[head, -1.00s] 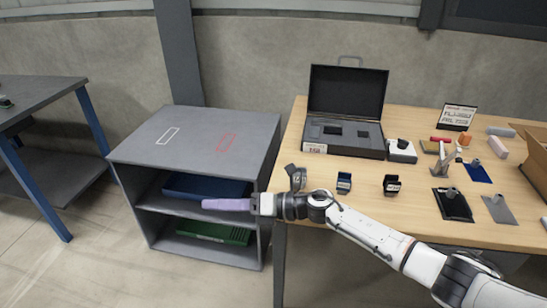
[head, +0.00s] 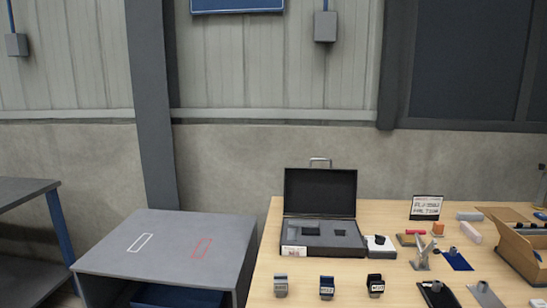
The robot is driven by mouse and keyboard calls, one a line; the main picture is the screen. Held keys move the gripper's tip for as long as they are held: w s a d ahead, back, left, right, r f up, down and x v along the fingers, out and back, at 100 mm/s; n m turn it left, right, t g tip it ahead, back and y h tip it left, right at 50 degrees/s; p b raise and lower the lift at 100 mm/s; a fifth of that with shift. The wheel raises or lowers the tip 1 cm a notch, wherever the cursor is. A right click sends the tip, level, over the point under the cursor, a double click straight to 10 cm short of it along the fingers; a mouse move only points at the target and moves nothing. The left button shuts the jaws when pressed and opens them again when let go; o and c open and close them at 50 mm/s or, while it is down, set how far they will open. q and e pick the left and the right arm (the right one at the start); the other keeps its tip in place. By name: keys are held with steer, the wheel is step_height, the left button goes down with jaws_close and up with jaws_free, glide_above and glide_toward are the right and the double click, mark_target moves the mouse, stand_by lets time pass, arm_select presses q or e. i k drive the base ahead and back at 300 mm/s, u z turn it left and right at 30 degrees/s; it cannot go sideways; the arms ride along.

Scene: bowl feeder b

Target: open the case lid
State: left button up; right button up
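The black case (head: 322,249) stands on the wooden table, left of its middle. Its lid (head: 320,192) is raised upright at the back, with a handle (head: 320,162) on top. The grey foam inside holds dark pieces (head: 311,228), and a white label (head: 293,250) is on the front left. Neither of my grippers shows in the head view now.
A grey shelf unit (head: 168,240) stands left of the table (head: 262,285). Several small devices (head: 327,287) line the front of the table. A small white box (head: 379,246) is right of the case. A cardboard box (head: 515,246) is at the far right.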

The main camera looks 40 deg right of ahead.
mark_target(330, 193)
steer(key=u, duration=1.9)
steer(key=k, duration=1.1)
steer(key=z, duration=1.95)
